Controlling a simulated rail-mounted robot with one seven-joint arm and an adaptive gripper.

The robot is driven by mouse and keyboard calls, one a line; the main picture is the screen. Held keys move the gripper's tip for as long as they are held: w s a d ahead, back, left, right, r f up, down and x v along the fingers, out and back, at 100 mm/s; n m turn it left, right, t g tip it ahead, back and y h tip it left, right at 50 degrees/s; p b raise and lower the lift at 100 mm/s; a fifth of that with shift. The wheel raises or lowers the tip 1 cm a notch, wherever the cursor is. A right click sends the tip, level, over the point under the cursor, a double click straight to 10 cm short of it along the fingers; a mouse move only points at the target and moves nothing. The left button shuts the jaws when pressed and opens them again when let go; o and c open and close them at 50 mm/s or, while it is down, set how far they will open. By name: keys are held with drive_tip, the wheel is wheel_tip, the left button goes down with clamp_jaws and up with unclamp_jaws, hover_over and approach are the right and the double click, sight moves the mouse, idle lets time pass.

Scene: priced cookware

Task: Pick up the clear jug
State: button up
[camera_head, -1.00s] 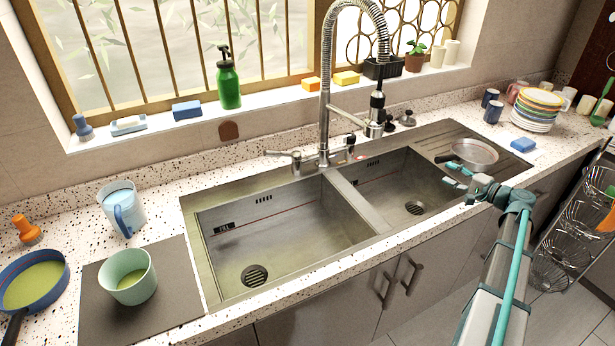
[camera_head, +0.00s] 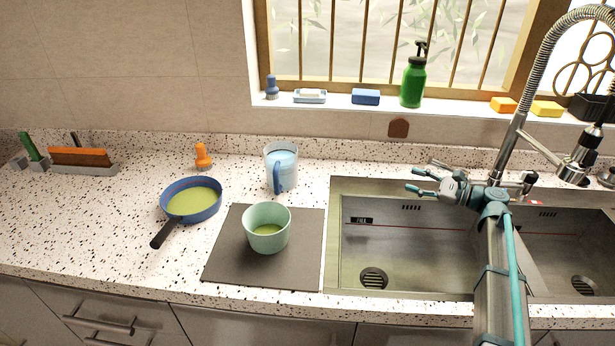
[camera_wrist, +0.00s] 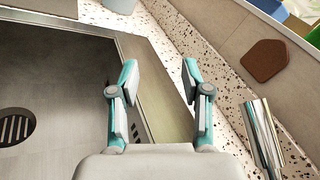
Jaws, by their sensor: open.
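The clear jug (camera_head: 282,168) stands upright on the speckled counter, left of the sink and just behind the dark mat. It has a blue handle on its near side and something light blue inside. My gripper (camera_head: 416,181) is open and empty above the back of the left sink basin, to the right of the jug and apart from it. In the wrist view my gripper's fingers (camera_wrist: 160,88) are spread over the sink's back rim, with nothing between them. The jug is not clearly identifiable in the wrist view.
A green pot (camera_head: 267,229) stands on the dark mat (camera_head: 225,262) in front of the jug. A blue pan (camera_head: 190,203) and an orange-handled item (camera_head: 203,157) are to the left. The tall faucet (camera_head: 505,150) rises right of my gripper. A green bottle (camera_head: 412,82) stands on the windowsill.

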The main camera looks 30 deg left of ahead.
drive_tip(key=s+a+g+b, duration=0.15)
drive_tip(key=s+a, duration=0.25)
drive_tip(key=a, duration=0.4)
drive_tip(key=s+a+g, duration=0.3)
drive_tip(key=s+a, duration=0.1)
drive_tip(key=a, duration=0.4)
drive_tip(key=g+h, duration=0.1)
drive_tip(key=g, duration=0.2)
approach(277, 190)
drive_tip(key=r, duration=0.3)
drive_tip(key=shift+w+r+m+b, duration=0.25)
drive_tip(key=shift+w+m+b, duration=0.05)
drive_tip(key=shift+w, duration=0.05)
drive_tip(key=x, duration=0.5)
drive_tip(key=shift+s+p, duration=0.1)
drive_tip(key=shift+p, duration=0.3)
drive_tip(key=shift+f+p+x, duration=0.25)
drive_tip(key=shift+p+x, duration=0.15)
drive_tip(key=shift+x, duration=0.95)
drive_tip(key=shift+f+p+x, duration=0.2)
drive_tip(key=shift+p+x, duration=0.15)
drive_tip(key=shift+x, duration=1.05)
clamp_jaws()
drive_tip(key=shift+r, duration=0.1)
